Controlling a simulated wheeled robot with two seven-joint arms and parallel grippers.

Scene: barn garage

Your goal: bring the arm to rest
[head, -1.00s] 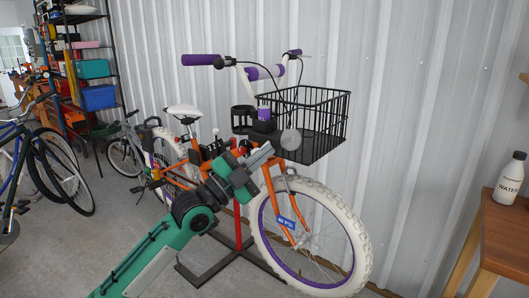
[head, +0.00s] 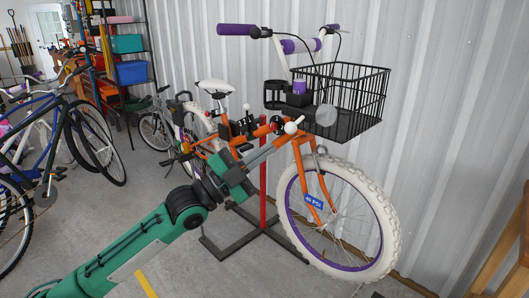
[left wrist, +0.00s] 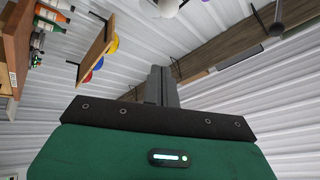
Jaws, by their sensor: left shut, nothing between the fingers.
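My left arm (head: 135,248) is green and black and reaches in from the lower left of the head view. My left gripper (head: 282,138) is shut and empty, pointing up to the right in front of the orange bicycle frame (head: 307,170). A small white ball-shaped part (head: 292,127) appears close by its fingertips; I cannot tell whether they touch. In the left wrist view the grey fingers (left wrist: 160,85) are together with nothing between them. My right gripper is not in view.
The bicycle stands on a floor stand (head: 263,229), with a black basket (head: 350,110) and white front tire (head: 382,215). Other bicycles (head: 75,140) stand at the left, near a shelf (head: 130,60). A corrugated wall (head: 440,150) closes the back.

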